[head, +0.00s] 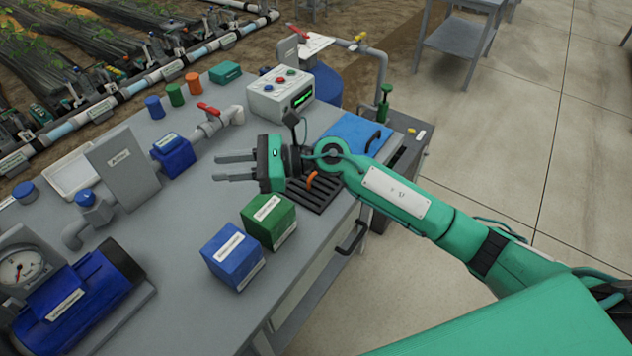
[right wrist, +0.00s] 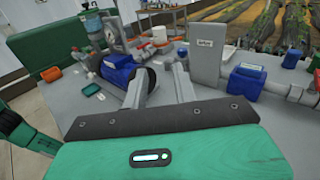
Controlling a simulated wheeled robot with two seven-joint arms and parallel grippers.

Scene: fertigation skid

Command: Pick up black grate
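The black grate (head: 320,200) is a dark slotted panel lying flat on the grey bench near its right edge, in the head view. My right gripper and wrist hide part of it. An orange curved piece (head: 311,180) shows at the grate. My right gripper (head: 216,168) is above the bench, with its fingers pointing left, away from the grate. Its two fingers are apart with nothing between them; they also show apart in the right wrist view (right wrist: 160,78). The grate is not visible in the right wrist view. My left gripper cannot be made out in either view.
A green box (head: 268,221) and a blue box (head: 232,255) stand close in front of the grate. A blue flat panel (head: 356,133) lies behind it, and a control box (head: 280,93) stands farther back. A pipe with a red-handled valve (head: 208,122) is left of my right gripper.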

